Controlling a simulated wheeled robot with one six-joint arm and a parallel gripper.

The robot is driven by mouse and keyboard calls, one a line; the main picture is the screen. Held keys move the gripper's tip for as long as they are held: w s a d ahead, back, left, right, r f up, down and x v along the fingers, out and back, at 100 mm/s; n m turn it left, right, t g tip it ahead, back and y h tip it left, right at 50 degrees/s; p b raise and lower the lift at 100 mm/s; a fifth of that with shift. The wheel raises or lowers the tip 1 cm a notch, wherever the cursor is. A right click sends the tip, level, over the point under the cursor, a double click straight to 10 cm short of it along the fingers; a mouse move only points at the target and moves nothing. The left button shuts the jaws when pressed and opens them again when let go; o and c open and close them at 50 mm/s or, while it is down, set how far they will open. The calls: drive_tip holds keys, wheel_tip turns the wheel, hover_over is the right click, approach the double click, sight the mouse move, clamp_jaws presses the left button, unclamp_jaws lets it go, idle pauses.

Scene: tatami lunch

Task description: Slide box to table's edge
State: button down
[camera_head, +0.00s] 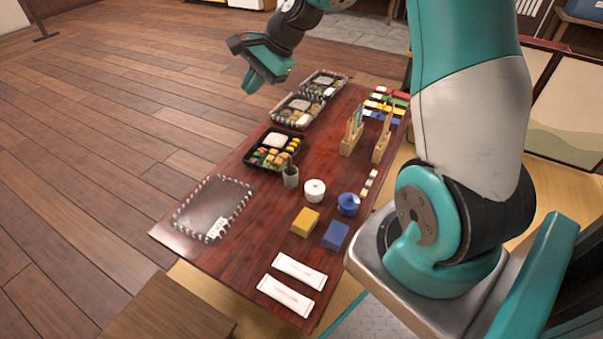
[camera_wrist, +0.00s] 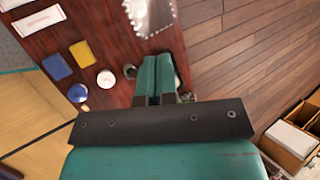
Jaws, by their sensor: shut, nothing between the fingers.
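Several bento boxes stand in a row along the left side of the low red-brown table (camera_head: 240,240). The nearest is an open black box (camera_head: 273,150) with rice and other food. Behind it are a middle box (camera_head: 297,111) and a far box (camera_head: 324,84), both with clear covers. My gripper (camera_head: 252,86) is shut and empty, in the air at the upper left of the far boxes in the head view. In the wrist view my shut fingers (camera_wrist: 158,70) hide most of the boxes; only small bits show beside them.
A clear lid (camera_head: 213,209) lies at the table's near left. A cup (camera_head: 290,176), white pot (camera_head: 314,190), blue pot (camera_head: 348,204), yellow block (camera_head: 305,221), blue block (camera_head: 335,236) and two white packets (camera_head: 292,284) stand nearer. Wooden holders (camera_head: 352,136) stand right of the boxes.

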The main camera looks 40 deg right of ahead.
drive_tip(key=w+d+f+m+t+b, duration=0.1)
drive_tip(key=w+d+f+m+b, duration=0.1)
drive_tip(key=d+f+m+b, duration=0.55)
drive_tip(key=w+d+f+m+t+b, duration=0.1)
drive_tip(key=d+f+m+t+b, duration=0.15)
drive_tip(key=d+f, duration=0.9)
drive_tip(key=m+h+b, duration=0.2)
drive_tip(key=m+b, duration=0.4)
drive_tip(key=m, duration=0.1)
approach(295, 154)
drive_tip(key=s+d+r, duration=0.1)
drive_tip(key=s+d, duration=0.1)
drive_tip(key=s, duration=0.4)
drive_tip(key=shift+t, duration=0.35)
drive_tip(key=b+x, duration=0.4)
drive_tip(key=x, duration=0.4)
drive_tip(key=shift+w+f+b, duration=0.15)
drive_tip(key=shift+f+b, duration=0.2)
drive_tip(key=shift+f, duration=0.05)
drive_tip(key=w+b, duration=0.1)
drive_tip(key=w+a+b, duration=0.1)
drive_tip(key=w, duration=0.1)
drive_tip(key=shift+w+f, duration=0.1)
drive_tip(key=shift+w, duration=0.05)
drive_tip(key=shift+w+a, duration=0.15)
drive_tip(key=shift+w, duration=0.3)
